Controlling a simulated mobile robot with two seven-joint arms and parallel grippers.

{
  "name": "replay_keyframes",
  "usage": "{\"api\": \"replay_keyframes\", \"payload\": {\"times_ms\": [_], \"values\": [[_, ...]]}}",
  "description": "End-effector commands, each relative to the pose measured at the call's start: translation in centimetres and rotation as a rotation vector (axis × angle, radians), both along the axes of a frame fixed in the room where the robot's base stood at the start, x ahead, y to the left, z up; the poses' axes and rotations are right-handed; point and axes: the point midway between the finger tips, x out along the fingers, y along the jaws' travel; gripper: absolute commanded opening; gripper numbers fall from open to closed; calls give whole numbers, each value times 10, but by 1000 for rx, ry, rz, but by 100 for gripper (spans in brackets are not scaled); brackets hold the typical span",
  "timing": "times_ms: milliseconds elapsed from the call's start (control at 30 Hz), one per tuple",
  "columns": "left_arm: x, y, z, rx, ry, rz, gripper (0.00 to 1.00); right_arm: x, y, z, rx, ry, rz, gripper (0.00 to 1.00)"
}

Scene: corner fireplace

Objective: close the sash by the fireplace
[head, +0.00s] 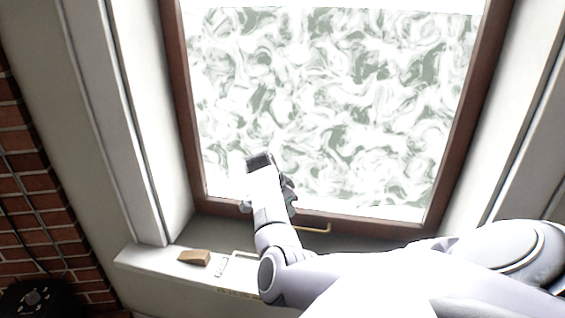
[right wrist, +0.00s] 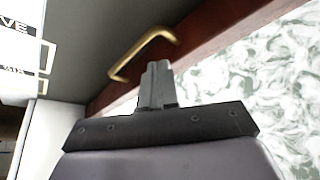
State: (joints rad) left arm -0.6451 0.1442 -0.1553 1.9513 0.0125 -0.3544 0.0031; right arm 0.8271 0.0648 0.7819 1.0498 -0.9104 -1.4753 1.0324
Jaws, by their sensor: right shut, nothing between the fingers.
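The sash (head: 330,218) is a brown wooden frame around a frosted, swirled pane (head: 330,100) in the head view. A brass bar handle (head: 316,230) is on its bottom rail, partly behind my arm. In the right wrist view, the handle (right wrist: 145,52) and the brown rail (right wrist: 205,40) are just beyond my fingers. My right gripper (head: 260,160) is in front of the lower left of the pane. Its fingers (right wrist: 157,70) are shut and empty, close to the handle; I cannot tell whether they touch it. My left gripper is not in view.
A brown wedge-shaped block (head: 194,257) and a small white marked piece (head: 222,266) lie on the pale sill (head: 150,258). White jambs flank the window. A brick wall (head: 30,200) and a dark round object (head: 35,298) are at left.

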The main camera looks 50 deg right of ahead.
Motion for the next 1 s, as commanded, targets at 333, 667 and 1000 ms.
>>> {"api": "replay_keyframes", "payload": {"times_ms": [333, 667, 1000], "values": [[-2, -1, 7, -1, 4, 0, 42, 6, 27, 70, -1, -6, 3, 0], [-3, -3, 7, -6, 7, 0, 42, 8, 41, 97, -1, -3, 3, 0], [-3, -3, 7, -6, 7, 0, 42, 1, 39, 91, -14, 6, 29, 0]]}}
